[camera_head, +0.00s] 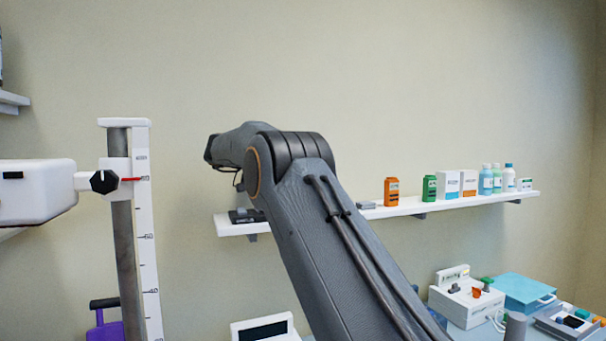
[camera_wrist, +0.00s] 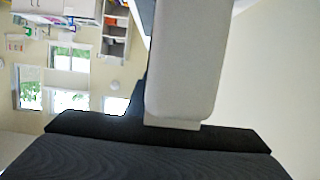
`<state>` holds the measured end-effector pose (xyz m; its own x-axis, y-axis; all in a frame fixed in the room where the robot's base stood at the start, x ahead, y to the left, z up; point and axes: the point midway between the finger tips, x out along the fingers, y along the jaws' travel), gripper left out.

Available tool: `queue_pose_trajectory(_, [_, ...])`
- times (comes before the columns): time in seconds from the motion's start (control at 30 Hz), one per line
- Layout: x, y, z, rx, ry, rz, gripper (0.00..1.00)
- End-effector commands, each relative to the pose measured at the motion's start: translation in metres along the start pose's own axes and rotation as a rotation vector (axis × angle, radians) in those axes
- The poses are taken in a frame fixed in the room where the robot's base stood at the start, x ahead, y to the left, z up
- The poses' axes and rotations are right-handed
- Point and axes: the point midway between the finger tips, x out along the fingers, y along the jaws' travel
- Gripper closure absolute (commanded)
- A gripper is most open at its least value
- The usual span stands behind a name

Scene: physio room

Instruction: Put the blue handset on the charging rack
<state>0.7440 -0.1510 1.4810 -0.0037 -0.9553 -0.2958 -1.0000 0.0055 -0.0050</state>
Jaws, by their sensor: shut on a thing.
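My gripper (camera_wrist: 180,70) shows in the wrist view as a broad light-grey finger above a dark body. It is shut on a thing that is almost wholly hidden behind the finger. Only a dark bluish edge (camera_wrist: 147,16) shows beside the finger, and I cannot make out whether it is the blue handset. In the head view my arm hides the gripper. A low black holder (camera_head: 240,217) sits on the left end of the white wall shelf (camera_head: 412,206), partly behind my arm. I cannot tell if it is the charging rack.
The shelf also bears an orange container (camera_head: 391,191), a green container (camera_head: 430,188), boxes and several bottles to the right. A height scale (camera_head: 148,230) stands at the left. A white device (camera_head: 466,300) and a blue case (camera_head: 522,291) lie lower right. Bare wall is above.

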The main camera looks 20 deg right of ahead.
Motion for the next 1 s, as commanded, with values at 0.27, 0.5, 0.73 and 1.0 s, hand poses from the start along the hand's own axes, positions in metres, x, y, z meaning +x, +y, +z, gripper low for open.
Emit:
queue_pose_trajectory(0.27, [0.001,0.0,0.002,0.0,0.0,0.0,1.0])
queue_pose_trajectory(0.5, [0.001,0.0,0.004,0.0,0.0,0.0,0.6])
queue_pose_trajectory(0.73, [0.001,0.0,0.003,0.0,0.0,0.0,0.6])
queue_pose_trajectory(1.0, [-0.027,-0.002,0.004,0.002,-0.001,-0.005,0.6])
